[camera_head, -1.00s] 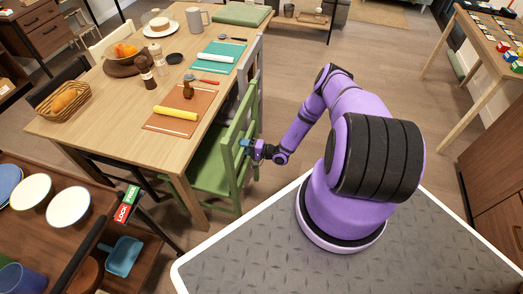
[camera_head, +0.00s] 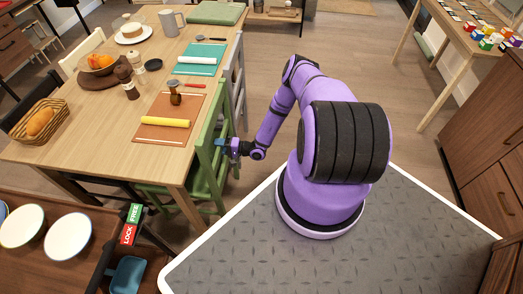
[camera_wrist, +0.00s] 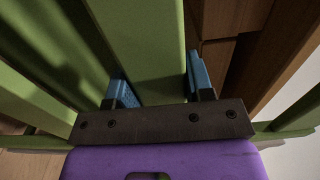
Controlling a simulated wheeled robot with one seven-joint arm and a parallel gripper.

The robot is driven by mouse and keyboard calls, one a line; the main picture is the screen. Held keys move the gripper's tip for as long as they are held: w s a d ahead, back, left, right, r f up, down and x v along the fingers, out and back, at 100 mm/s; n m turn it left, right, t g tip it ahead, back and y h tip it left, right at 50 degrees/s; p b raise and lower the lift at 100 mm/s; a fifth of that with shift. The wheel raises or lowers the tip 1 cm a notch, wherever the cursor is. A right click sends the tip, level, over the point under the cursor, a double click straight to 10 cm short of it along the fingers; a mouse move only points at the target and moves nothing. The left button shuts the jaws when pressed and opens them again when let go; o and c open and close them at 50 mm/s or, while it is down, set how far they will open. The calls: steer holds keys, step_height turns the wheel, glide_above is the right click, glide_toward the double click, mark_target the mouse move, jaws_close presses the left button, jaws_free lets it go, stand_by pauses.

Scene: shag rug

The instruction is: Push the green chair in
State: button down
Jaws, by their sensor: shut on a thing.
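The green chair (camera_head: 208,150) stands at the near right side of the wooden dining table (camera_head: 70,134), its backrest beside the table edge and its seat partly under the tabletop. My gripper (camera_head: 222,144) is at the outer side of the backrest. In the wrist view, the blue fingers of my gripper (camera_wrist: 160,85) lie on both sides of a green slat (camera_wrist: 147,40) of the chair, shut on it. Much of the seat is hidden beneath the table and behind the backrest.
A grey chair (camera_head: 238,80) stands just beyond the green one. A brown trolley (camera_head: 85,270) with plates is at the lower left. The table carries a basket (camera_head: 38,120) and place mats. Open floor (camera_head: 300,60) lies to the right of the chairs.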

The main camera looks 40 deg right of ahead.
steer(key=shift+c, duration=1.8)
jaws_free()
steer(key=shift+d, duration=0.1)
steer(key=v, duration=1.2)
